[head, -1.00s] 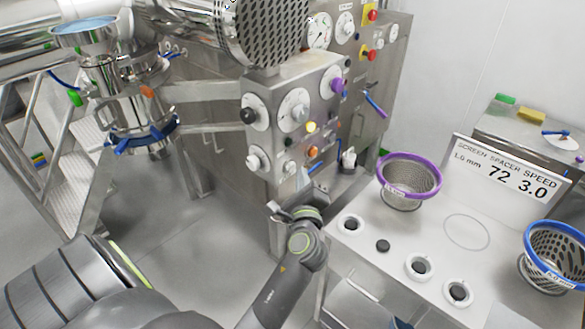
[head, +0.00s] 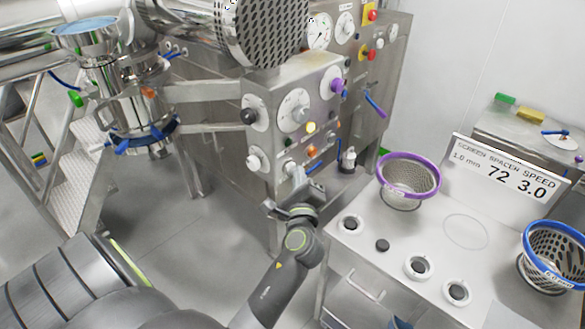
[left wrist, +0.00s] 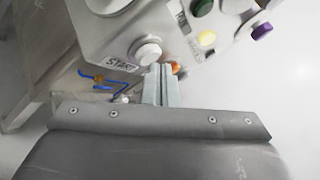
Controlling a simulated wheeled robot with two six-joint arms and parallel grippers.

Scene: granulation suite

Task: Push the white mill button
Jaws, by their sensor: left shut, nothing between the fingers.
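The white button (head: 290,168) is low on the mill's steel control panel. It shows larger in the left wrist view (left wrist: 146,51), beside a START label (left wrist: 121,64). My left gripper (head: 298,174) is shut and empty, its tips beside the button's lower right in the head view. In the left wrist view the shut fingers (left wrist: 160,70) point at the panel just right of and below the button, overlapping its lower edge. I cannot tell whether they touch it. My right gripper is not in view.
An orange button (head: 311,151) and a yellow button (head: 311,127) sit close above on the panel. A white knob (head: 253,162) is to the left. A bench (head: 400,235) with a purple-rimmed basket (head: 409,174) stands to the right.

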